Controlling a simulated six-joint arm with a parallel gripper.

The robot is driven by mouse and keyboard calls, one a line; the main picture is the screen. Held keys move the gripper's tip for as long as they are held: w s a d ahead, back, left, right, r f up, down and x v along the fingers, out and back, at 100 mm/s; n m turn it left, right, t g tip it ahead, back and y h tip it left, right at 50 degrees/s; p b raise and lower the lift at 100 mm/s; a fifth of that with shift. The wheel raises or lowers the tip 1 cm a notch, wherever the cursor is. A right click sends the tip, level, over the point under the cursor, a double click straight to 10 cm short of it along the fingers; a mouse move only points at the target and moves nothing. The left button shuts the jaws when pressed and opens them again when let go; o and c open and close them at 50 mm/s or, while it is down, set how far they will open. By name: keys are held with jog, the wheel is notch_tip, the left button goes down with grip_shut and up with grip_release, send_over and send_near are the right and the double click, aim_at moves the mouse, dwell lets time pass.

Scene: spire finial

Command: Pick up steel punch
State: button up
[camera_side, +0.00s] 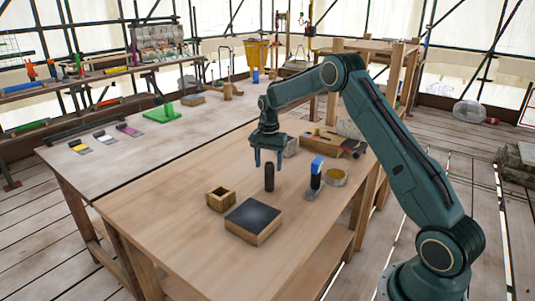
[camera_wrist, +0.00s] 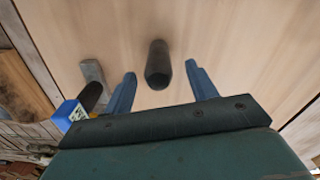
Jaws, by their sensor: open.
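A dark upright cylinder, which looks like the steel punch (camera_side: 269,180), stands on the front wooden table. It also shows in the wrist view (camera_wrist: 158,66), between and slightly beyond the two blue fingertips. My gripper (camera_side: 268,163) points down over the punch, open and empty, with a gap on each side of it. In the side view the fingertips are about level with the punch's top; I cannot tell whether they reach around it. The wrist view also shows my gripper (camera_wrist: 160,74). The punch's lower end is hard to judge in the wrist view.
Close right of the punch stands a blue-topped dark tool (camera_side: 317,172) by a grey piece (camera_side: 312,194). A hollow wooden block (camera_side: 220,199) and a dark-topped wooden block (camera_side: 253,220) sit in front. A round tin (camera_side: 335,177) and a wooden tray (camera_side: 325,142) lie behind right. The table's left front is clear.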

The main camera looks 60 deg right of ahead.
aim_at(270, 174)
jog(key=shift+f, duration=0.3)
jog(key=shift+f, duration=0.1)
jog(key=shift+s+d+f, duration=0.1)
jog(key=shift+f, duration=1.15)
jog(key=shift+d+f, duration=0.1)
jog(key=shift+f, duration=1.15)
jog(key=c, duration=1.1)
jog(key=shift+r, duration=0.1)
jog(key=shift+c, duration=0.4)
jog(key=shift+r, duration=0.2)
